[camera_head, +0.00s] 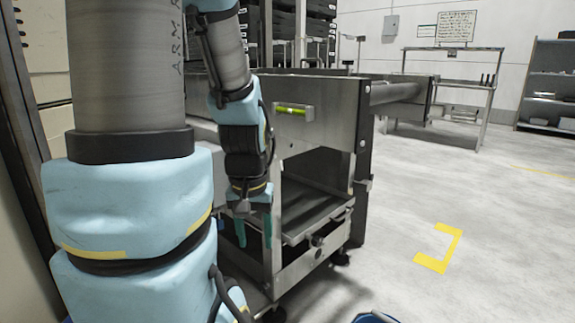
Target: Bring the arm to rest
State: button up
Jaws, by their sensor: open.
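My arm comes down the left side of the head view, with blue and grey links. My gripper (254,230) hangs at its end, pointing down, with two teal fingers apart and nothing visible between them. It is in front of the left part of a steel washer frame (325,128). I cannot tell from this view how far it is from the frame or whether it touches.
The steel frame has a lower tray (318,217) and a yellow-green level (294,112) on its upper beam. A steel table (455,80) and grey shelf (548,85) stand at the back right. A yellow floor mark (440,250) lies on clear floor at right.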

notch_tip(320, 180, up, 29)
jog(key=p, duration=2.6)
jog(key=shift+f, duration=0.2)
